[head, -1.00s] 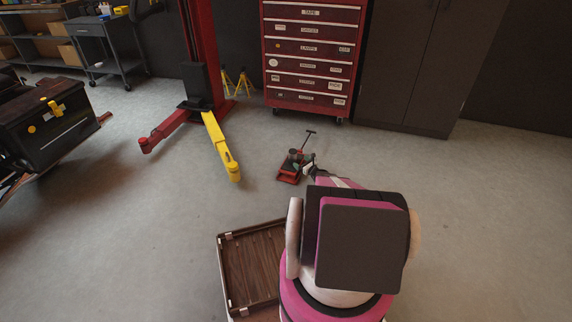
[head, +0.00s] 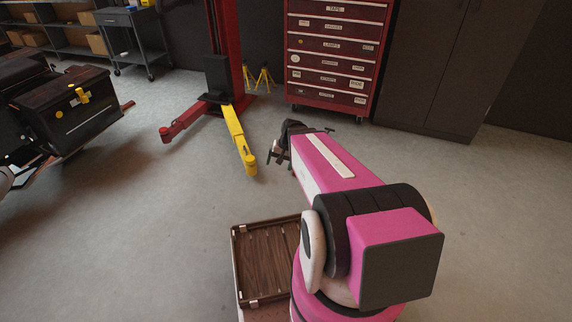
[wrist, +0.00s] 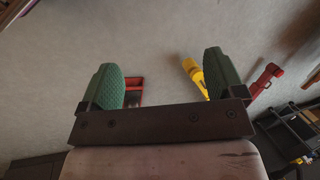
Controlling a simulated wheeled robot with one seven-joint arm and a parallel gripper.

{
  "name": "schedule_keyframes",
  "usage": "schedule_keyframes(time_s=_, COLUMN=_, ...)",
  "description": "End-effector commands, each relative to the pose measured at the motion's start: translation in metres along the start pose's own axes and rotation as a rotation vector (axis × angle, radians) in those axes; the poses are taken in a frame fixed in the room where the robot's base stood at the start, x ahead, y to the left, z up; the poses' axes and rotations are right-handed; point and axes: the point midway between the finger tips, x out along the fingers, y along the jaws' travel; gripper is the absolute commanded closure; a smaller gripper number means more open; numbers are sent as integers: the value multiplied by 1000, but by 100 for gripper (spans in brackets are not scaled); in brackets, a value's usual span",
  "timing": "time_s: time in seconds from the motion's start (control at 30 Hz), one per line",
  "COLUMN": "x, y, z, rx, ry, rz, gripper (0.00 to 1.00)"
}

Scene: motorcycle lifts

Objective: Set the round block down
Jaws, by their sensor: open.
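My gripper (head: 281,147) is at the far end of my arm in the head view, above the floor. In the wrist view its two green-padded fingers (wrist: 162,74) stand wide apart with nothing between them. A low red frame, apparently the small floor jack (wrist: 135,84), shows in the wrist view beyond the left finger, which partly covers it. My arm hides the jack in the head view. I cannot make out the round block in either current view.
A yellow lift arm (head: 239,141) and a red lift arm (head: 188,124) reach out from the red post (head: 228,50), left of my gripper. A red drawer cabinet (head: 332,60) stands behind. Open floor lies to the right.

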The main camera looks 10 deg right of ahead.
Motion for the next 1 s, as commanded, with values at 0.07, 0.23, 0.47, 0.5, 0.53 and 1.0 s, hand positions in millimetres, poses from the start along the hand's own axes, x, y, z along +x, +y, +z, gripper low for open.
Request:
schedule_keyframes(time_s=0.07, x=-25, y=3, z=38, rx=-108, ry=12, rz=107, gripper=12)
schedule_keyframes(time_s=0.23, x=-52, y=11, z=67, rx=-249, ry=26, rz=262, gripper=12)
schedule_keyframes(time_s=0.47, x=-58, y=14, z=70, rx=-284, ry=28, rz=304, gripper=12)
schedule_keyframes(time_s=0.5, x=-58, y=14, z=69, rx=-283, ry=28, rz=303, gripper=12)
schedule_keyframes(time_s=0.53, x=-58, y=14, z=69, rx=-283, ry=28, rz=303, gripper=12)
schedule_keyframes(time_s=1.0, x=-57, y=14, z=69, rx=-280, ry=28, rz=301, gripper=12)
